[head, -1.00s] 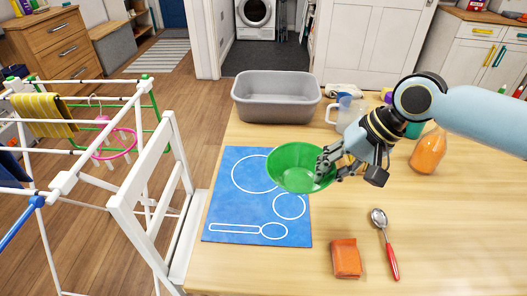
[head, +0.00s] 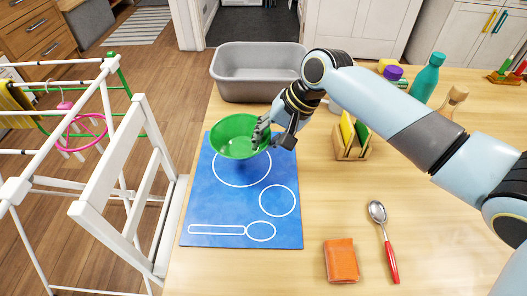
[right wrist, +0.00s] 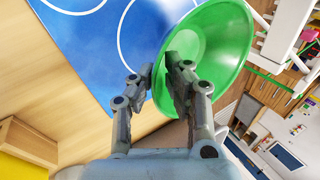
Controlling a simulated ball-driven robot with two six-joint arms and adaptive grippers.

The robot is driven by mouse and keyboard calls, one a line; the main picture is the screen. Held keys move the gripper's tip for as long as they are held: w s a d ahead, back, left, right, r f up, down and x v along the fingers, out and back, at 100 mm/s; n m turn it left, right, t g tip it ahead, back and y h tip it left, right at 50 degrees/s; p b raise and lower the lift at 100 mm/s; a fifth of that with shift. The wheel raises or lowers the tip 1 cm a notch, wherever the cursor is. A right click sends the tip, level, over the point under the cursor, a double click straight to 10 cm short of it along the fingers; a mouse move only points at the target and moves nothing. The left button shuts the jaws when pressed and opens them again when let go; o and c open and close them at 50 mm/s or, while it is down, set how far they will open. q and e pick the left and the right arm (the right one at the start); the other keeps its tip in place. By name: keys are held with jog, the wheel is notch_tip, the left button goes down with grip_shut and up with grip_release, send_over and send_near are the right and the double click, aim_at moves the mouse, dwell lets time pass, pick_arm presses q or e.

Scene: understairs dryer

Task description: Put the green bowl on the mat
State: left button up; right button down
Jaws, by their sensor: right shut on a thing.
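The green bowl (head: 236,139) is held by its right rim in my right gripper (head: 263,137), above the far part of the blue mat (head: 215,210). The mat has white outlines of a large circle, a small circle and a spoon. The bowl covers the far part of the large circle in the head view. The right wrist view shows the fingers (right wrist: 168,88) closed on the rim of the bowl (right wrist: 222,62), with the mat (right wrist: 75,35) beyond. The bowl appears raised off the mat. My left gripper is not in view.
A grey basin (head: 258,72) stands behind the mat. A wooden holder (head: 352,148) with yellow and green items is to the right. A red-handled spoon (head: 384,240) and an orange block (head: 341,260) lie front right.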

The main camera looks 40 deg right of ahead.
jog(key=shift+w+a+f, duration=0.1)
jog(key=shift+w+f, duration=0.05)
jog(key=shift+f, duration=0.1)
notch_tip(320, 180, down, 3)
jog(key=shift+r, duration=0.15)
jog(key=shift+f, duration=0.5)
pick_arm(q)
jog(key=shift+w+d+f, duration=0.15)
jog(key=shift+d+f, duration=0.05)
pick_arm(e)
jog(key=c, duration=1.4)
grip_release()
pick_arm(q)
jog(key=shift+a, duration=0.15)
pick_arm(e)
jog(key=shift+o, duration=0.2)
